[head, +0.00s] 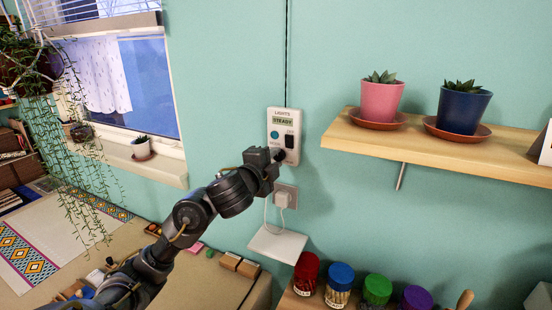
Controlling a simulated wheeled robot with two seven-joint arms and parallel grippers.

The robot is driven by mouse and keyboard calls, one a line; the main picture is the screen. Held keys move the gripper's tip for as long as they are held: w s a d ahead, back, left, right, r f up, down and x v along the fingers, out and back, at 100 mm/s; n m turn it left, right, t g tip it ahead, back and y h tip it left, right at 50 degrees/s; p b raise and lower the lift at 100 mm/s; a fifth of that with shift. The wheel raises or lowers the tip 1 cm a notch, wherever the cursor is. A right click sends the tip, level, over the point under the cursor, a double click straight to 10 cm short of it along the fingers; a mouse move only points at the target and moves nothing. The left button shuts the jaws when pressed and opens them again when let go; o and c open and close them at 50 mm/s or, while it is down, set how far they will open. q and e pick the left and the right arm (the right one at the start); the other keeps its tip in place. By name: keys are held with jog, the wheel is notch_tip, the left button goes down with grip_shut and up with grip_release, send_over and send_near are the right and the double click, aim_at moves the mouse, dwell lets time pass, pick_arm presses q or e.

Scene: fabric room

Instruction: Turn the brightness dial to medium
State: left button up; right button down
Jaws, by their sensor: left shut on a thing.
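A white light control panel (274,113) hangs on the teal wall. It carries the word LIGHTS, a small display (283,121) reading STEADY, a round teal button (274,135) and a black switch (290,141). My left gripper (278,155) is at the panel's lower part, shut on what appears to be the brightness dial. The gripper covers the dial, so its setting cannot be read. My right gripper is not in view.
A plug (282,200) with a white cord sits just below the panel, above a small white shelf (277,244). A wooden shelf (450,147) with two potted plants juts out at right. Lidded jars (340,283) stand at the bottom. A window is at left.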

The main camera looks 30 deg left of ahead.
pick_arm(q)
jog(key=shift+a+r+n, duration=0.15)
jog(key=shift+r+n, duration=0.15)
jog(key=shift+n, duration=0.4)
jog(key=o, duration=0.6)
jog(key=shift+c, duration=0.2)
jog(key=o, duration=0.4)
jog(key=shift+w+f, duration=0.15)
jog(key=shift+f, duration=0.1)
